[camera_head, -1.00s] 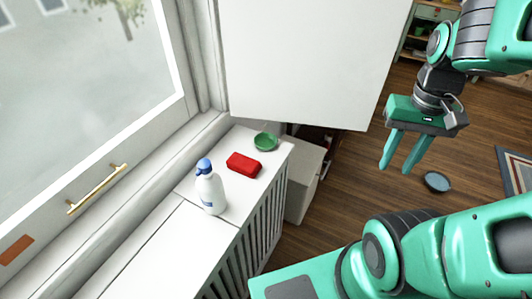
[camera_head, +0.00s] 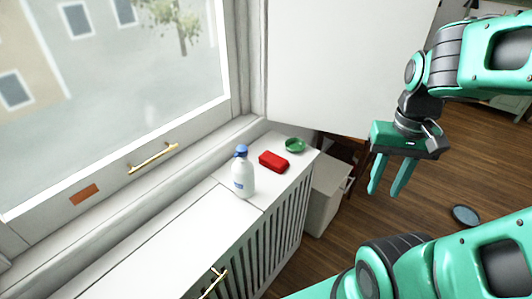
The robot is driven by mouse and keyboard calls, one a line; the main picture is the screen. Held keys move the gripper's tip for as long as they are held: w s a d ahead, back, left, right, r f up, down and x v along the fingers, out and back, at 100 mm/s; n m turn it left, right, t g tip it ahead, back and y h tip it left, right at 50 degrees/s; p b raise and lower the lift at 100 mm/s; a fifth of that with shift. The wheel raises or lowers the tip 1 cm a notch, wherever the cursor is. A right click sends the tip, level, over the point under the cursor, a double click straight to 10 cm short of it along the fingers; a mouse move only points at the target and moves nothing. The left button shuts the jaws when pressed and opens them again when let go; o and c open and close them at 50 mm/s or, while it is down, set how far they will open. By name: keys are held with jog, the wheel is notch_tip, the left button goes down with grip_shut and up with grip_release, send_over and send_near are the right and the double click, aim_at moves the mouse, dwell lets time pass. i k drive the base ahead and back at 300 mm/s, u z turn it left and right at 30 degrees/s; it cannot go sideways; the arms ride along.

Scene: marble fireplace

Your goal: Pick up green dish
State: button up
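The green dish (camera_head: 295,145) is a small round bowl on the far end of the white windowsill cabinet, near its right corner. Beside it, a little nearer and to the left, lies a red block-like object (camera_head: 273,161). My gripper (camera_head: 386,190) hangs in the air over the wooden floor, to the right of the cabinet and well apart from the dish. Its two fingers point down, with a gap between them and nothing held.
A white bottle with a blue cap (camera_head: 243,173) stands upright on the cabinet top (camera_head: 170,240). A white panel (camera_head: 345,60) rises behind the dish. A pale box (camera_head: 325,195) stands beside the cabinet. A dark bowl (camera_head: 466,215) lies on the floor. The near cabinet top is clear.

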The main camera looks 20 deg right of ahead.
aim_at(295, 147)
jog(key=u, duration=1.5)
jog(key=k, duration=2.35)
jog(key=z, duration=1.05)
jog(key=i, duration=1.05)
